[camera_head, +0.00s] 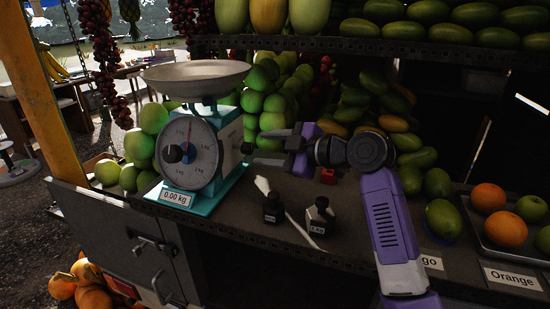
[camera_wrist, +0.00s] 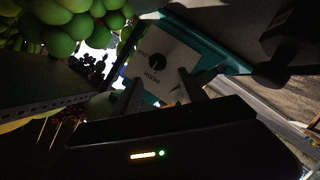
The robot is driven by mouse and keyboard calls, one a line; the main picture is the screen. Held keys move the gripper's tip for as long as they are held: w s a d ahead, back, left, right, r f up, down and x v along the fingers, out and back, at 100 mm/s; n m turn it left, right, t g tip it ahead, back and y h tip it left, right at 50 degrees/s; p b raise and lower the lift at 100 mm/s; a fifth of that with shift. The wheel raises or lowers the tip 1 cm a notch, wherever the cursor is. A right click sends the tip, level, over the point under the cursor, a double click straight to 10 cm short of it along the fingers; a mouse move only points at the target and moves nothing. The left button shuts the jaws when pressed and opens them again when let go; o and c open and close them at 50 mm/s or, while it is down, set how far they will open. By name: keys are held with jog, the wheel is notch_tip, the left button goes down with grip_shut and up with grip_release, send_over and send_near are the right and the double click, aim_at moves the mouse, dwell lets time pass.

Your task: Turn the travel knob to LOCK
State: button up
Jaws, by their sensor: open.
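A teal weighing scale (camera_head: 202,140) with a round dial and a wide pan stands on the counter, its display reading 0.00 kg. The travel knob (camera_head: 246,148) is a small dark knob on the scale's right side. In the wrist view the dark knob (camera_wrist: 157,63) sits on a pale square plate (camera_wrist: 174,77) with small lettering, too dim to read surely. My gripper (camera_head: 257,148) is open, its fingers pointing left at that side. In the wrist view the fingertips (camera_wrist: 159,78) are spread either side of the knob's line, with no clear contact.
Two small black weights (camera_head: 272,208) with labels stand on the counter below my arm. Green fruit piles up behind and left of the scale. A metal tray (camera_head: 479,244) of oranges is at the right.

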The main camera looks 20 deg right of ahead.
aim_at(251, 149)
jog(key=shift+w+d+f, duration=0.15)
jog(key=shift+w+f, duration=0.2)
jog(key=shift+w, duration=0.05)
jog(key=shift+p+x, duration=1.15)
jog(key=shift+x, duration=2.25)
grip_shut()
